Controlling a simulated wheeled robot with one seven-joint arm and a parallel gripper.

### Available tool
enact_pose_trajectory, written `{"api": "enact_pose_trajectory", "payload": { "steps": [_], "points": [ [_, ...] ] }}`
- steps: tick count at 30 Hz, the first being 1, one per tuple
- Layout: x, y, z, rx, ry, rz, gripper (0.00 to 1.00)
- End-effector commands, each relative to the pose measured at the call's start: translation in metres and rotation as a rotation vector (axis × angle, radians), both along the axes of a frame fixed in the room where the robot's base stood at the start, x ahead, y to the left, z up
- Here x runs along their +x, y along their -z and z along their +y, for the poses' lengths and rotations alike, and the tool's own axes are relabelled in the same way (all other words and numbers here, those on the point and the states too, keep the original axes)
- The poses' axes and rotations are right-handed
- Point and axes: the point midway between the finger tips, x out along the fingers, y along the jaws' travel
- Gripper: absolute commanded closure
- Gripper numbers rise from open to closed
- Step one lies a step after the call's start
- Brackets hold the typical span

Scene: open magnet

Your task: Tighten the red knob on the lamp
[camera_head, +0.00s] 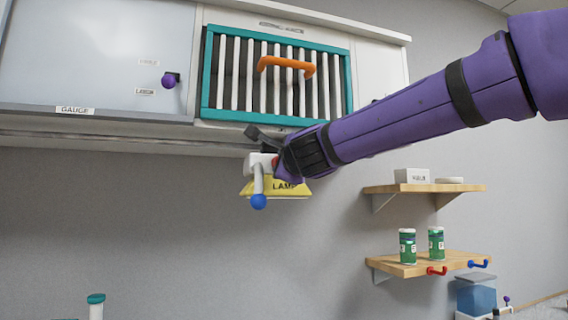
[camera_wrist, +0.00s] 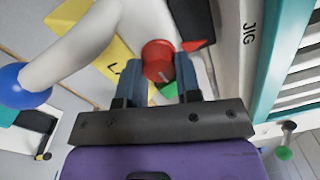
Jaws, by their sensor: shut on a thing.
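The lamp is mounted below the wall cabinet, with a yellow label plate (camera_head: 247,188) reading LAMP and a white arm (camera_head: 258,178) ending in a blue ball (camera_head: 258,202). The lamp's red knob (camera_wrist: 158,60) shows in the wrist view, with a pale mark on its face. My gripper (camera_wrist: 160,80) has its two blue-grey fingers on either side of the knob and is shut on it. In the head view my gripper (camera_head: 277,163) reaches the lamp from the right, and its wrist hides most of the knob.
Above is a teal-framed grille (camera_head: 207,75) with an orange handle (camera_head: 287,66). A cabinet panel (camera_head: 90,50) with a purple knob (camera_head: 168,81) is at left. Wooden shelves (camera_head: 425,188) with green cans (camera_head: 407,246) are at lower right. The wall below the lamp is clear.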

Motion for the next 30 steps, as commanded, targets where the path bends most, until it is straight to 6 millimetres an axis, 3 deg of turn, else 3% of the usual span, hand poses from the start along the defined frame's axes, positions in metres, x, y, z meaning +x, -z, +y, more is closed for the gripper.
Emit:
{"api": "enact_pose_trajectory", "payload": {
  "steps": [20,21,30],
  "points": [
    [0.0003,0.0026,0.0005,0.053,-0.001,0.020,0.92],
    [0.0003,0.0025,0.0005,0.053,-0.001,0.019,0.59],
    [-0.0007,0.0012,0.0000,0.052,0.000,0.017,0.58]
  ]
}}
